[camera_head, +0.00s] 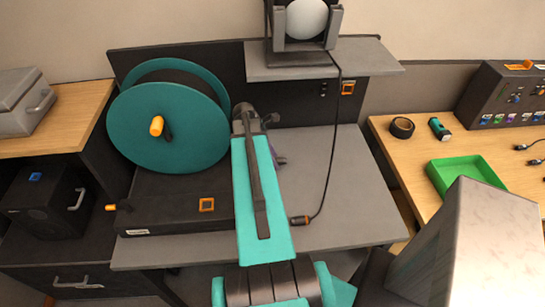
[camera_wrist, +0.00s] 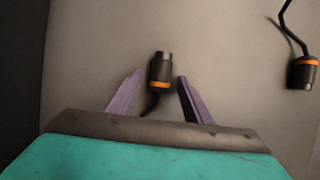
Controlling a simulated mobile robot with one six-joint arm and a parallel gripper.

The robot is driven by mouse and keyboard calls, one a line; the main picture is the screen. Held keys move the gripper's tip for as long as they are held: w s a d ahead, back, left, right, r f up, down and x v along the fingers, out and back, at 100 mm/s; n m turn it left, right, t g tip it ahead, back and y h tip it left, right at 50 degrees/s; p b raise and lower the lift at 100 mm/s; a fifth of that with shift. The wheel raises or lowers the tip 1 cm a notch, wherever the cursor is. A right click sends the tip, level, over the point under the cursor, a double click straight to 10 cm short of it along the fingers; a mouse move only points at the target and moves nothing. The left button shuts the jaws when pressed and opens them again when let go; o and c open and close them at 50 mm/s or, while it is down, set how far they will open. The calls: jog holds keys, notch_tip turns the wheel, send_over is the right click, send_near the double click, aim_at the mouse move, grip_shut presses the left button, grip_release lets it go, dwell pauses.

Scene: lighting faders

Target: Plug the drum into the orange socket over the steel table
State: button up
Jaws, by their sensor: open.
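The drum (camera_head: 168,128) is a teal cable reel with an orange knob, standing on a black base at the left of the steel table (camera_head: 345,200). An orange-framed socket (camera_head: 347,88) sits on the dark back panel above the table. In the wrist view, a black plug with an orange ring (camera_wrist: 160,72) lies between the purple fingers of my gripper (camera_wrist: 160,78), its cable running down. The fingers are open, with gaps at both sides. My arm hides this plug in the head view, where a bit of my gripper (camera_head: 280,158) shows.
A second orange-ringed plug (camera_head: 299,220) lies to the right, cabled up to a lamp-like device (camera_head: 305,25) on a shelf; it also shows in the wrist view (camera_wrist: 303,72). The drum's base has another orange-framed socket (camera_head: 206,204). A green tray (camera_head: 467,172) is on the right bench.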

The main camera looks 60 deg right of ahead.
aim_at(283, 157)
jog(key=c, duration=1.1)
jog(key=shift+o, duration=0.2)
jog(key=shift+r+p, duration=1.9)
jog(key=shift+r, duration=0.65)
jog(key=shift+s+d, duration=0.55)
jog(key=shift+d, duration=0.1)
jog(key=s+d+r+n+g+h, duration=0.1)
jog(key=s+d+r+n+h, duration=0.2)
jog(key=s+d+n, duration=0.3)
jog(key=s+d+r+n+g+h+b, duration=0.1)
jog(key=s+d+r+n+g+h, duration=0.1)
jog(key=s+d+r+n+h, duration=0.2)
jog(key=s+d+r+n+g+h, duration=0.2)
jog(key=s+d+r+n+h, duration=0.2)
jog(key=s+d+n, duration=0.5)
jog(key=shift+s+d+n+h, duration=0.3)
jog(key=shift+d+n+h, duration=0.5)
jog(key=shift+d+n, duration=1.1)
